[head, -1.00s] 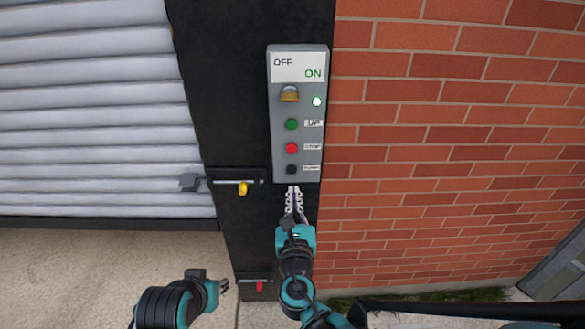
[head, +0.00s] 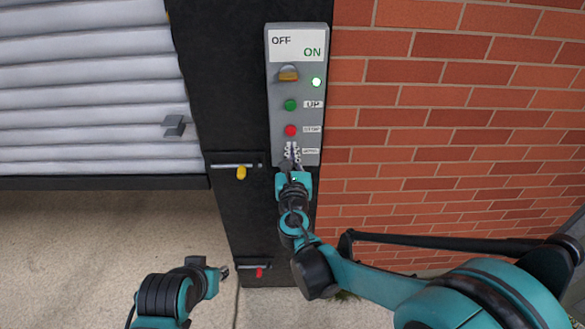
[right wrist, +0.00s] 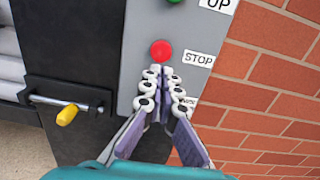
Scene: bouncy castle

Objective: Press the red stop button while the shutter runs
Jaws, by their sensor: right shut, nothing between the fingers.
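The red stop button (head: 290,131) is on the grey control panel (head: 273,110), below the green UP button (head: 291,105). The shutter (head: 85,90) is at the left, its bottom edge above the ground. My right gripper (head: 292,147) is shut and empty, its tips just below the red button and hiding the lowest button. In the right wrist view the closed fingertips (right wrist: 161,72) are close under the red button (right wrist: 161,50); I cannot tell if they touch it. My left gripper (head: 225,272) is low, left of the post; its jaw opening is unclear.
A yellow-handled bolt (head: 241,172) and a red-handled bolt (head: 259,273) are on the black post (head: 230,110). A brick wall (head: 450,130) stands to the right.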

